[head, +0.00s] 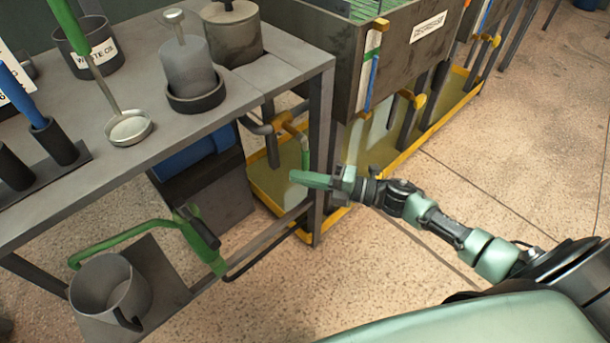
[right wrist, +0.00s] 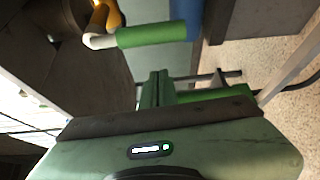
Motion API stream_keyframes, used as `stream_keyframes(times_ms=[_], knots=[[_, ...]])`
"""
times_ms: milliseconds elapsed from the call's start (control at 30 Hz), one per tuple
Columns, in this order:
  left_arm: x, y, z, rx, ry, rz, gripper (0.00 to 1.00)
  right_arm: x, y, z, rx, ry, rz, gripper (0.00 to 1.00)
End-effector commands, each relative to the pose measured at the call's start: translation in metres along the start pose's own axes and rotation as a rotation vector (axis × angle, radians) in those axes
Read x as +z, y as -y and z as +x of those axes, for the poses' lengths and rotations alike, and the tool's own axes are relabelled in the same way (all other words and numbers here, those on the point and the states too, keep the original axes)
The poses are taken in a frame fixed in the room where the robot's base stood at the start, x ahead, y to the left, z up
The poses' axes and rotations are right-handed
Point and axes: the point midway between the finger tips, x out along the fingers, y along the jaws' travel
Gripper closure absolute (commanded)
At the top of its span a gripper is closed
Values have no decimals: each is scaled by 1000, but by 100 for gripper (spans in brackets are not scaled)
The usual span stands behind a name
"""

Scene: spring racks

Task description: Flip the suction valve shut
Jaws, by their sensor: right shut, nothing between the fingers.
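The valve's green handle (head: 305,152) hangs from a brass-coloured pipe (head: 290,126) under the right end of the grey bench. I take this to be the suction valve. In the right wrist view the green handle (right wrist: 150,37) runs sideways from a white elbow (right wrist: 97,41) beside an orange fitting (right wrist: 106,14). My right gripper (head: 296,178) is shut and empty, just below the handle in the head view. Its closed fingers (right wrist: 156,90) also show in the right wrist view, apart from the handle in the picture. My left gripper is not in view.
The grey bench (head: 235,95) has a leg (head: 319,150) close to my right gripper. A yellow tray (head: 268,188) lies under the pipes. A green-handled nozzle (head: 205,240) and a grey jug (head: 112,292) are on the lower shelf. The floor at right is clear.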

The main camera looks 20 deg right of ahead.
Motion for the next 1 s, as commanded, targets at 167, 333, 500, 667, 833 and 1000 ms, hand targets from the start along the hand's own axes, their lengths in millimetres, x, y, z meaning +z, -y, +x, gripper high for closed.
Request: stream_keyframes(times_ms=[167, 333, 500, 667, 833, 1000], knots=[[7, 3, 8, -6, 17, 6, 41, -1, 2, -26, -4, 0, 1, 100], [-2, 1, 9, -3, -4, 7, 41, -1, 3, -57, -5, -1, 1, 100], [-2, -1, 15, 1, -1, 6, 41, -1, 3, -84, -4, 0, 1, 100], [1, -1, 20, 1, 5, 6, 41, -1, 3, -97, -1, 0, 0, 100], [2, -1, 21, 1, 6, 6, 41, -1, 3, -100, 0, -2, 0, 100], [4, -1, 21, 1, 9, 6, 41, -1, 3, -99, 0, -1, 0, 100]])
